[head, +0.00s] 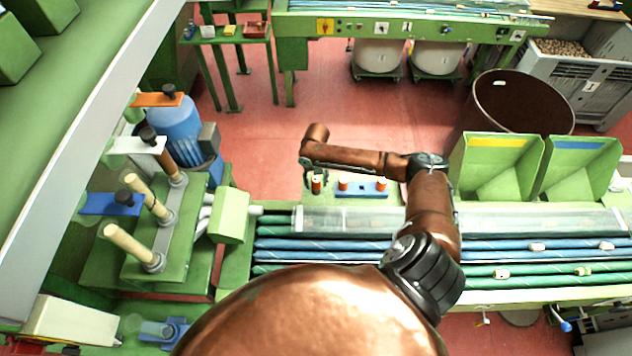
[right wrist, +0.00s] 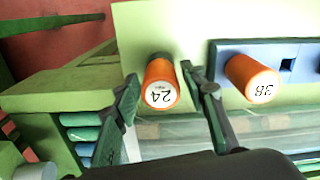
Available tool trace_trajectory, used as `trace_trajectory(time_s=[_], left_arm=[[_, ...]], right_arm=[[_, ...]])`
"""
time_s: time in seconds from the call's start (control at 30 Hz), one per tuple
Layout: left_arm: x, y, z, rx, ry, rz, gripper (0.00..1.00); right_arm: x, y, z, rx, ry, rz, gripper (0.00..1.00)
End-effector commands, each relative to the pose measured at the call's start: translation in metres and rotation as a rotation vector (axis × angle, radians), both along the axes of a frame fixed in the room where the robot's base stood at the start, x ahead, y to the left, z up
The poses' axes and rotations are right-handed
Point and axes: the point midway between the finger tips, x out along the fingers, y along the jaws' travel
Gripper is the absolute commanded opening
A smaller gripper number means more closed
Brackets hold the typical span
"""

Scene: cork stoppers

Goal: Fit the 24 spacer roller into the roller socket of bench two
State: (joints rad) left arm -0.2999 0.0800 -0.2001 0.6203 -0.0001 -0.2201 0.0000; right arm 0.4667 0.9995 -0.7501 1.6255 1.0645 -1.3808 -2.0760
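The orange 24 spacer roller (right wrist: 161,84), with a white numbered end, stands on a pale green panel at a dark ring or hole around its base. In the head view it is the small orange cylinder (head: 316,185) left of a blue rack. My right gripper (right wrist: 159,74) is open in the right wrist view. Its dark fingers stand on either side of the 24 roller, with a narrow gap on each side. In the head view my forearm largely hides this gripper. My left gripper is not in view. I cannot tell which fitting is the roller socket.
The blue rack (head: 362,193) holds other orange rollers, one numbered 36 or 38 (right wrist: 253,79), close beside my right finger. The rack has a square hole. A clear cover (head: 520,220) and blue and green conveyor lanes (head: 520,246) run in front. Green bins (head: 497,172) stand right.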

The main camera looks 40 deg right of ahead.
Motion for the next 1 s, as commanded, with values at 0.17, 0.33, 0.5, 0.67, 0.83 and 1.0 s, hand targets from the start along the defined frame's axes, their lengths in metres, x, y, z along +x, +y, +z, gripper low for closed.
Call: trace_trajectory(time_s=[0.17,0.33,0.5,0.67,0.83,1.0], left_arm=[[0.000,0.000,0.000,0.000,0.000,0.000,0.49],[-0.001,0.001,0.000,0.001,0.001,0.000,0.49],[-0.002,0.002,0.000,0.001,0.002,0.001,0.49],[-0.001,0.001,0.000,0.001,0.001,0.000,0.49],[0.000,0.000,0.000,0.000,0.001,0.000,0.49],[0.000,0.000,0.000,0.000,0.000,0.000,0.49]], right_arm=[[0.000,0.000,0.000,0.000,0.000,0.000,0.48],[0.000,0.000,0.000,0.000,0.001,0.000,0.48],[0.001,-0.001,0.011,0.000,-0.001,-0.001,0.48],[0.001,-0.001,0.041,-0.001,-0.003,0.001,0.48],[0.002,-0.001,0.077,-0.002,-0.004,0.001,0.48],[0.001,-0.001,0.104,-0.001,0.000,0.000,0.48]])
